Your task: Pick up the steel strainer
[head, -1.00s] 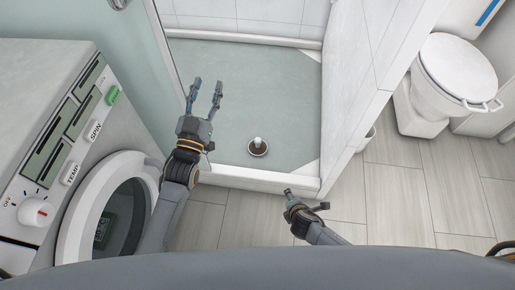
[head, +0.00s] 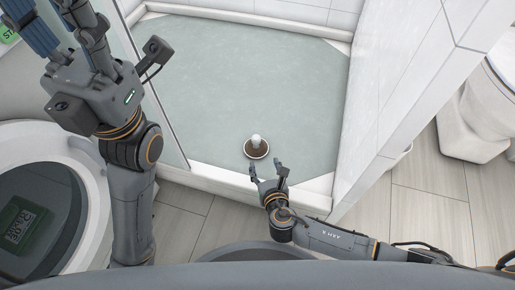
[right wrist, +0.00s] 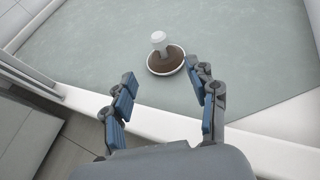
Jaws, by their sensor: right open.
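The steel strainer (head: 257,150) is a small round piece with a pale rim, a brown inside and a white knob standing in its middle. It lies on the shower floor near the front sill. In the right wrist view the strainer (right wrist: 165,62) is just beyond my fingertips, nearer the right finger. My right gripper (head: 267,168) is open and empty, over the sill just in front of the strainer. My left gripper (head: 56,14) is open and empty at the upper left, well away from the strainer, above the washing machine side.
The pale green shower floor (head: 235,75) around the strainer is clear. A white sill (head: 212,178) runs along its front and a tiled wall (head: 400,90) bounds it on the right. The washing machine (head: 85,170) is at the left, the toilet (head: 480,115) at the right.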

